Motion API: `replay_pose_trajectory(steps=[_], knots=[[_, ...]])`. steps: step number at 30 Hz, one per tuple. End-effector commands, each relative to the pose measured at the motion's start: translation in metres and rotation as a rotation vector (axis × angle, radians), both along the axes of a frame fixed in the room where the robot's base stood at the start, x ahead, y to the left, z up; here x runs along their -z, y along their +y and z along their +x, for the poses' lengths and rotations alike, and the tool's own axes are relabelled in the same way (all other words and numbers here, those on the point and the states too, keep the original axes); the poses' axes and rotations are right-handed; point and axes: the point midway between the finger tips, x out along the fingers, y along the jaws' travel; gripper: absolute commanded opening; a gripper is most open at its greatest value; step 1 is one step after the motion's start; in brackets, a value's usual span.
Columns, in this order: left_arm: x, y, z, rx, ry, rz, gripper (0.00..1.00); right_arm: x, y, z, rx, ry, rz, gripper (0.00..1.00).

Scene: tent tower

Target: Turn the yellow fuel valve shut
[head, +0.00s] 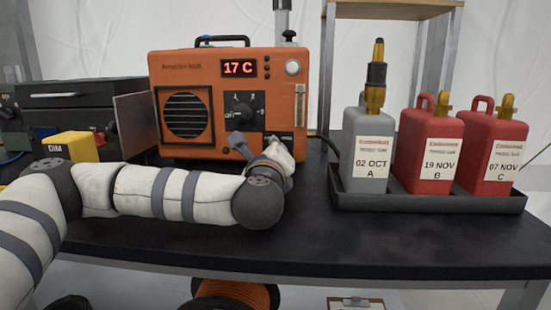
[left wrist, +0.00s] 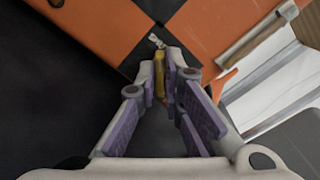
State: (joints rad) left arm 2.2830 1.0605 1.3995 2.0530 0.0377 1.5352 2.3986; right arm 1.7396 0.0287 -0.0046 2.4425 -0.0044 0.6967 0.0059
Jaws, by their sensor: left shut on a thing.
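An orange heater (head: 232,75) with a "17 C" display and a black dial (head: 240,111) stands on the dark table. My left arm reaches across its front, and my left gripper (head: 272,150) is at its lower right front. In the left wrist view my left gripper (left wrist: 171,82) is shut on the yellow valve (left wrist: 159,76), with purple pads on both sides of it. Only a narrow yellow part of the valve shows between the fingertips. In the head view the gripper and wrist hide the valve. My right gripper is in neither view.
A grey canister (head: 367,150) and two red canisters (head: 428,150) (head: 492,152) stand in a black tray (head: 430,203) at the right. A yellow box (head: 72,146) and a black case (head: 82,105) are at the left. The table's front middle is clear.

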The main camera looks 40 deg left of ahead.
Motion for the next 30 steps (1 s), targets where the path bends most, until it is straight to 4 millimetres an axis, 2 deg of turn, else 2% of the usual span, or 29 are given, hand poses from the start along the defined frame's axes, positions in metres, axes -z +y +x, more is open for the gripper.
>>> replay_pose_trajectory(steps=[19,22,30], knots=[[0.0012,-0.0004,-0.0002,0.001,-0.021,-0.042,0.00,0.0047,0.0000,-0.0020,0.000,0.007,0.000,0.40],[0.0012,-0.0004,-0.0002,0.001,-0.022,-0.041,0.26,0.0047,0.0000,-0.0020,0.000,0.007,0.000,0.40],[0.0006,-0.0002,-0.0002,0.001,-0.022,-0.040,0.28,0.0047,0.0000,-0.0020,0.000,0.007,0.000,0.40]])
